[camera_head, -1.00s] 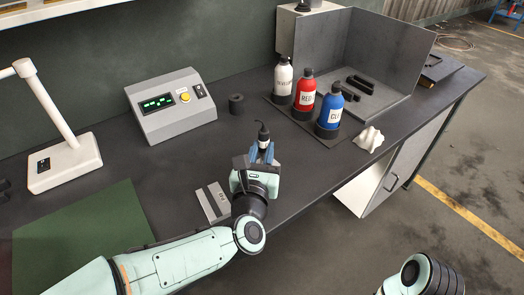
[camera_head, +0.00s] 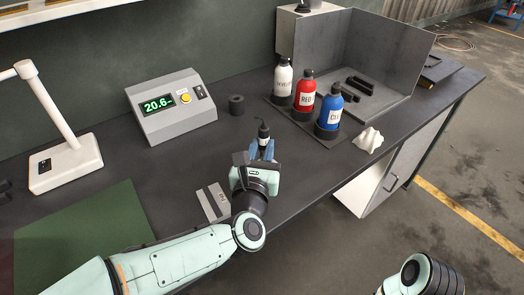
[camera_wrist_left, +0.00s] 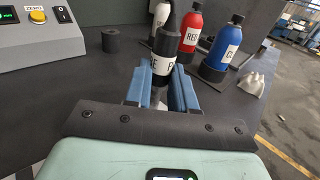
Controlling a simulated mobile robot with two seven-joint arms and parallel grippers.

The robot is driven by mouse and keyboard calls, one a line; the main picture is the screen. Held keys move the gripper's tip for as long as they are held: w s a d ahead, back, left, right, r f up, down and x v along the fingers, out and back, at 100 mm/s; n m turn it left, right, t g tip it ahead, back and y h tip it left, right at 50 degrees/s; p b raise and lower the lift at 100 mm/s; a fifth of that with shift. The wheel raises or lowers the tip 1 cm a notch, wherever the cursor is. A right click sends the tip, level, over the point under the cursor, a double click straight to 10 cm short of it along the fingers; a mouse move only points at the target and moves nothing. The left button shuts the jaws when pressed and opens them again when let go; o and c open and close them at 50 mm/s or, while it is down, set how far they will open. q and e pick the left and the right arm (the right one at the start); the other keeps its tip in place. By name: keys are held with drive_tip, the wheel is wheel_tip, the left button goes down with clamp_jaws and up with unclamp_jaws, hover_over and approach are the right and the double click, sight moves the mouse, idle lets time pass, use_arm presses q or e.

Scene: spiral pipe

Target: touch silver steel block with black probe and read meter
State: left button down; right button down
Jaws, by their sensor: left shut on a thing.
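My left gripper (camera_head: 262,150) is shut on the black probe (camera_head: 263,130) over the middle of the bench. In the left wrist view the probe (camera_wrist_left: 165,45) stands upright between the blue fingers, with a white printed label. Its lower tip is hidden, so I cannot tell what it touches. My right gripper is not in view.
White, red (camera_head: 305,92) and blue (camera_head: 330,112) bottles stand in a rack at the right. A small black cylinder (camera_head: 236,105) is beside the meter. A white lumpy piece (camera_head: 369,140) lies near the front edge. A green mat (camera_head: 85,225) and lamp stand (camera_head: 65,165) are left.

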sight(262, 130)
use_arm(q)
drive_tip(key=shift+r+p, duration=1.25)
drive_tip(key=shift+r, duration=1.65)
